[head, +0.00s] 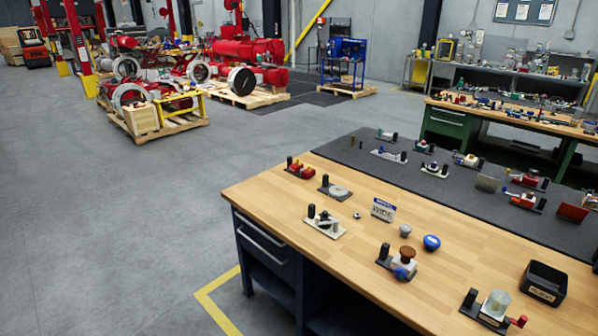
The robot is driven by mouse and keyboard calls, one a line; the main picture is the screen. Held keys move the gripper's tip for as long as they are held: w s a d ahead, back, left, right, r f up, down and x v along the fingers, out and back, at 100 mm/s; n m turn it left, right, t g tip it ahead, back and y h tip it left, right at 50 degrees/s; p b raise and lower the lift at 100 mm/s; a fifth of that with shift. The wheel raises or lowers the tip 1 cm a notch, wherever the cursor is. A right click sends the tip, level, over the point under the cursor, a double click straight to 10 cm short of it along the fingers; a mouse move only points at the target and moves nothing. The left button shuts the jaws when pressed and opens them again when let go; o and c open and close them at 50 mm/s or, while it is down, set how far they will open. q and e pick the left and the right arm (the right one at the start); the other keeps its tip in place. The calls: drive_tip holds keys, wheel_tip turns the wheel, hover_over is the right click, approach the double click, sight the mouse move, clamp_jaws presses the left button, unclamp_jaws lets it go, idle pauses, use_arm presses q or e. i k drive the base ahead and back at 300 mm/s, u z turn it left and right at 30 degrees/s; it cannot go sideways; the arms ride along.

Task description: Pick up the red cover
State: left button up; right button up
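A small red part (305,172), which may be the red cover, sits on a dark base at the far left corner of the wooden workbench (460,250). Other red pieces lie on the dark mat at the right: a red part (527,199) on a dark base and a flat reddish plate (572,212). I cannot tell for certain which one is the cover. Neither of my grippers is in view.
The bench holds a white-based fixture (325,224), a brown-topped unit (404,262), a blue knob (431,242), a black bin (544,282) and a clear-topped unit (494,306). The grey floor (110,230) left of the bench is clear.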

sight(295, 169)
drive_tip(key=u, duration=0.3)
drive_tip(key=k, duration=0.4)
drive_tip(key=u, duration=1.65)
drive_tip(key=i, duration=2.1)
drive_tip(key=z, duration=0.65)
drive_tip(key=i, duration=0.95)
drive_tip(key=z, duration=0.9)
